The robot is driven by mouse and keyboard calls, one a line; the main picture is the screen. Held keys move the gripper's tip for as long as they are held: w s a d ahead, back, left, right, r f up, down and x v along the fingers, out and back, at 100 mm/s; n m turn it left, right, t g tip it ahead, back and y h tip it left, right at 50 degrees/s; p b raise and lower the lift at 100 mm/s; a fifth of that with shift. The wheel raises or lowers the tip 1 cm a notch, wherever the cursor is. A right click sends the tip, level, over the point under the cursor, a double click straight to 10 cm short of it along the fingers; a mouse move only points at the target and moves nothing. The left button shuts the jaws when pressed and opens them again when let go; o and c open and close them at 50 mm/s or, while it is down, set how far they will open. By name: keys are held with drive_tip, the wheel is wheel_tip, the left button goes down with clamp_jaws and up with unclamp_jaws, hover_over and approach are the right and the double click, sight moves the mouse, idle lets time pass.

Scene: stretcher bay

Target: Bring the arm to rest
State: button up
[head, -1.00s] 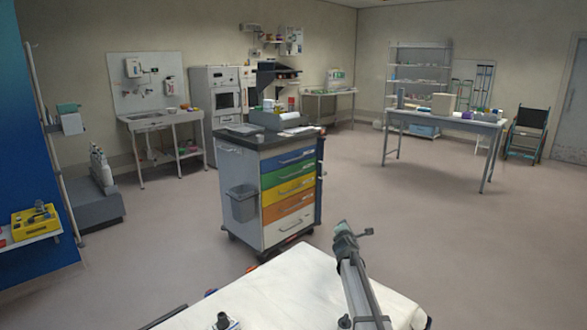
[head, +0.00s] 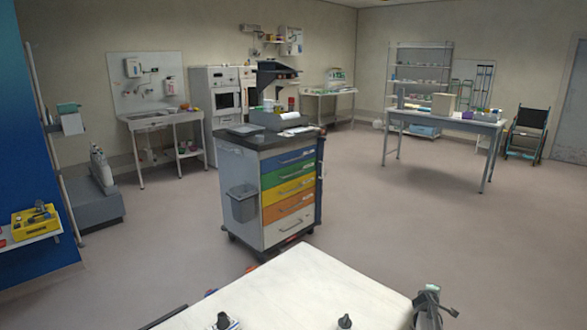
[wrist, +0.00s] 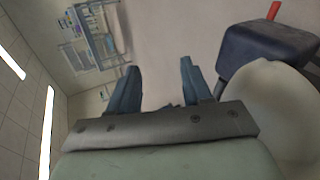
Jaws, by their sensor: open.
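My gripper (wrist: 158,66) is open in the wrist view, its two blue-grey fingers apart with nothing between them. Behind the gap is bare floor. In the head view, the end of my arm (head: 430,300) shows at the lower right, beside the right edge of the white-topped stretcher (head: 300,285). Its fingers are too small there to make out clearly, and the rest of the arm is below the frame.
Two dark-capped bottles, one left (head: 222,321) and one right (head: 344,322), stand at the stretcher's near part. A drawer cart (head: 240,165) stands beyond it. A table (head: 450,121) and wheelchair (head: 526,132) are at the back right. Open floor (head: 400,220) lies between.

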drive_tip(key=s+d+f+m+g, duration=0.2)
drive_tip(key=s+d+f+m, duration=0.2)
drive_tip(key=s+d+f, duration=0.4)
drive_tip(key=s+d+f+m+g+h, duration=0.1)
drive_tip(key=s+d+f+m+g, duration=0.25)
drive_tip(key=s, duration=0.65)
drive_tip(key=s+d+f+m, duration=0.3)
drive_tip(key=s+d+f, duration=0.3)
drive_tip(key=s+d, duration=0.2)
drive_tip(key=s+a+f+g+y, duration=0.2)
drive_tip(key=s+a+f, duration=0.2)
drive_tip(key=a, duration=0.7)
drive_tip(key=s+a+f+m+g+y, duration=0.1)
drive_tip(key=s+a+f, duration=0.25)
drive_tip(key=a, duration=0.65)
drive_tip(key=s+a+f+g+y, duration=0.25)
drive_tip(key=s+a, duration=0.25)
drive_tip(key=a, duration=0.6)
drive_tip(key=s+a+r+g+y, duration=0.1)
drive_tip(key=s+a+g+y, duration=0.2)
drive_tip(key=s+a, duration=1.9)
drive_tip(key=shift+s+a+g, duration=0.35)
drive_tip(key=shift+a+g, duration=0.65)
drive_tip(key=shift+r, duration=0.1)
